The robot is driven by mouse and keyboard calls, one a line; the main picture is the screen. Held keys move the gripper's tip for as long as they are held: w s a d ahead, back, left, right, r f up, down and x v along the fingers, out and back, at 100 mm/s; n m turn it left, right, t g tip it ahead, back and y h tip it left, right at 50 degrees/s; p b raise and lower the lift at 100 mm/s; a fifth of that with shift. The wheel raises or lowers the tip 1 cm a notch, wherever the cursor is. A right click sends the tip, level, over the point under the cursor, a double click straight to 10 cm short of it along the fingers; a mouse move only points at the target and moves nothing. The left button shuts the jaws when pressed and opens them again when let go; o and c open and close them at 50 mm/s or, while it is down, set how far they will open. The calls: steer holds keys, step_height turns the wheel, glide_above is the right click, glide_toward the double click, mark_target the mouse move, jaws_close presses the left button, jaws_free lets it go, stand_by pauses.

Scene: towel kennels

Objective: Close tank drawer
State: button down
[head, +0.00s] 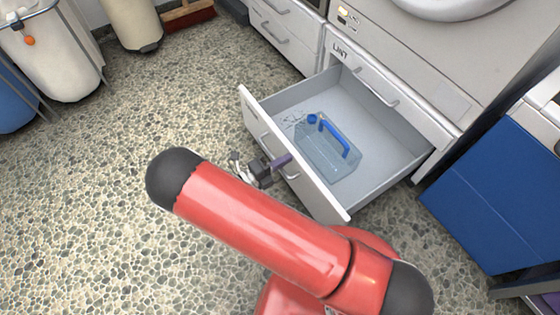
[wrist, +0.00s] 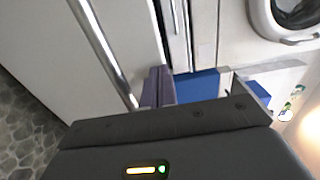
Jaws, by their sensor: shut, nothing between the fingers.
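The tank drawer (head: 295,178) stands pulled far out of the white cabinet below the LINT panel in the head view. Inside it lies a clear tank (head: 330,155) with a blue handle. My gripper (head: 283,161) is shut and empty at the outer side of the drawer front, close to its bar handle. In the wrist view my purple fingers (wrist: 158,86) are together beside the white drawer front (wrist: 120,40) and its silver bar handle (wrist: 103,45). I cannot tell whether the fingertips touch the front. My red arm hides part of the floor before the drawer.
A dryer with a LINT panel (head: 375,80) is above the drawer. A blue panel (head: 490,195) stands at the right. More drawers (head: 285,35) are at the back. Hampers (head: 55,50) and a red broom (head: 188,15) are at the upper left. The speckled floor at left is clear.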

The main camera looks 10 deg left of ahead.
steer(key=p+x, duration=0.1)
steer(key=x, duration=3.7)
steer(key=shift+w+d, duration=0.15)
steer(key=shift+w, duration=0.2)
steer(key=p+v, duration=0.2)
steer(key=v, duration=1.2)
steer(key=shift+s+f, duration=0.1)
steer(key=shift+s, duration=0.2)
